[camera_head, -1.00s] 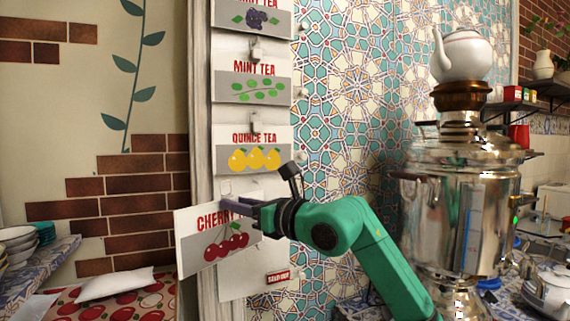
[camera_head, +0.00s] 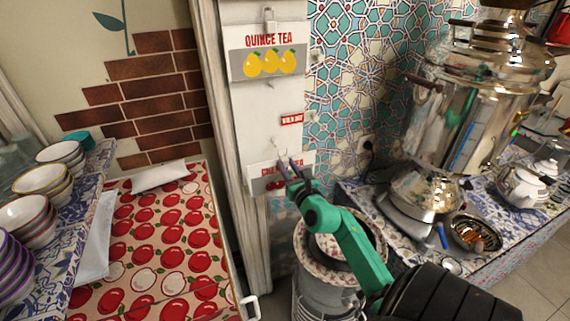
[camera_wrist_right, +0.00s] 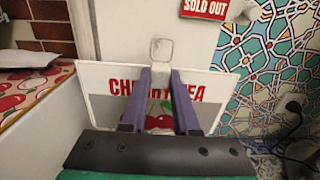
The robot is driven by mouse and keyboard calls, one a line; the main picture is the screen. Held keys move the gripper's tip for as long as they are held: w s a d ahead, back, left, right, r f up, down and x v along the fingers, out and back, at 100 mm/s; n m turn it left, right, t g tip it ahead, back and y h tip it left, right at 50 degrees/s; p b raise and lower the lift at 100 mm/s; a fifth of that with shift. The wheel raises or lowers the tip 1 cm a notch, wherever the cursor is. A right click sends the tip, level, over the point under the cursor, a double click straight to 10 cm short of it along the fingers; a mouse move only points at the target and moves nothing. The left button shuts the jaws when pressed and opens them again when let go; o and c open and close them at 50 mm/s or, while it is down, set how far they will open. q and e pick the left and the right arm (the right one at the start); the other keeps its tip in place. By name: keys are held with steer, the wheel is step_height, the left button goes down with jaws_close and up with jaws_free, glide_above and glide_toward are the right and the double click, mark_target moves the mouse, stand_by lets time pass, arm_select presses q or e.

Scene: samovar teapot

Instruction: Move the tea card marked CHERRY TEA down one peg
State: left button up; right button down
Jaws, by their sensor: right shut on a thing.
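The CHERRY TEA card (camera_head: 264,184) is at the lower part of the white board (camera_head: 262,115), below the QUINCE TEA card (camera_head: 268,62). My right gripper (camera_head: 288,168) is shut on its upper middle and hides part of the name and the cherries. In the right wrist view the card (camera_wrist_right: 106,90) is close to upright, with the gripper's fingers (camera_wrist_right: 160,95) over its middle. A metal peg (camera_wrist_right: 161,48) shows at the card's top edge; whether the card hangs on it I cannot tell. My left gripper is out of view.
A red SOLD OUT sign (camera_head: 291,119) is on the board above the card. A bare stretch with a small peg (camera_head: 270,86) lies below QUINCE TEA.

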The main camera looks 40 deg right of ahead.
steer(key=shift+w, duration=0.45)
steer(key=shift+w+f+b, duration=0.2)
steer(key=shift+w+b, duration=0.25)
steer(key=shift+w, duration=0.45)
steer(key=shift+w+d+b, duration=0.3)
steer(key=shift+w, duration=0.25)
steer(key=shift+w+d+b, duration=0.3)
steer(key=shift+w+b, duration=0.05)
steer(key=shift+w, duration=0.1)
steer(key=shift+w+d+f+b, duration=0.2)
steer(key=shift+w+f+b, duration=0.1)
steer(key=shift+w+b, duration=0.25)
steer(key=shift+w+d+f+b, duration=0.15)
steer(key=shift+w+f+b, duration=0.15)
steer(key=shift+w, duration=0.35)
